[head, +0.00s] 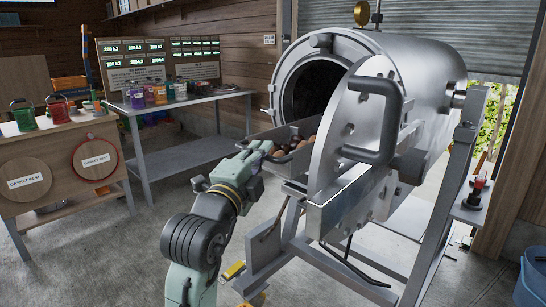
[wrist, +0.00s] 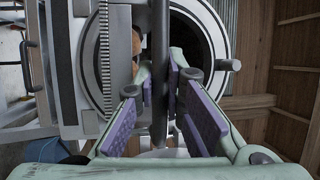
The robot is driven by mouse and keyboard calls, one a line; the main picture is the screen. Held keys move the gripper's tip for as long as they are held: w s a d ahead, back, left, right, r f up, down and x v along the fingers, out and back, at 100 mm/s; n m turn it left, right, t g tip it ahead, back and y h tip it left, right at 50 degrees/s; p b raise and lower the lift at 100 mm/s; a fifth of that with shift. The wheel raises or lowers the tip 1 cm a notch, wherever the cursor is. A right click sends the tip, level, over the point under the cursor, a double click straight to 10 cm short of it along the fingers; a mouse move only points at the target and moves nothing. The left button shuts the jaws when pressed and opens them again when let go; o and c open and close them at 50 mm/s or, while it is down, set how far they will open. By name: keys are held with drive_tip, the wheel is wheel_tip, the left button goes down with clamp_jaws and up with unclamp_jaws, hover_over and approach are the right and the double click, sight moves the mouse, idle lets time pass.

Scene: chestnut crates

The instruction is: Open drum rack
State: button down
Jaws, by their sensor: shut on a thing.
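The steel drum (head: 425,75) lies on its side on a metal stand, its dark round mouth open. Its thick round door (head: 335,135) with a large grey handle (head: 398,105) stands swung out in front of the mouth. A grey rack (head: 273,134) holding brown round things sticks part way out of the mouth, partly hidden by the door. My gripper (head: 258,152) is at the rack's outer end. In the wrist view my gripper (wrist: 161,88) has its purple-padded fingers closed on both sides of a dark upright bar (wrist: 160,60), seemingly the rack's handle.
A metal table (head: 190,100) with several jars stands at the back left. A wooden bench (head: 60,125) with lanterns and round "gasket rest" boards is at the left. A blue bucket (head: 533,275) stands at the lower right. The concrete floor at the left front is clear.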

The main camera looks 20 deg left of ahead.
drive_tip(key=shift+s+a, duration=0.15)
drive_tip(key=shift+s, duration=0.15)
drive_tip(key=shift+r, duration=0.1)
drive_tip(key=c, duration=1.9)
unclamp_jaws()
drive_tip(key=s, duration=0.4)
drive_tip(key=s+f, duration=0.1)
drive_tip(key=s, duration=0.3)
drive_tip(key=s+f, duration=0.1)
drive_tip(key=s, duration=0.2)
drive_tip(key=shift+s, duration=0.4)
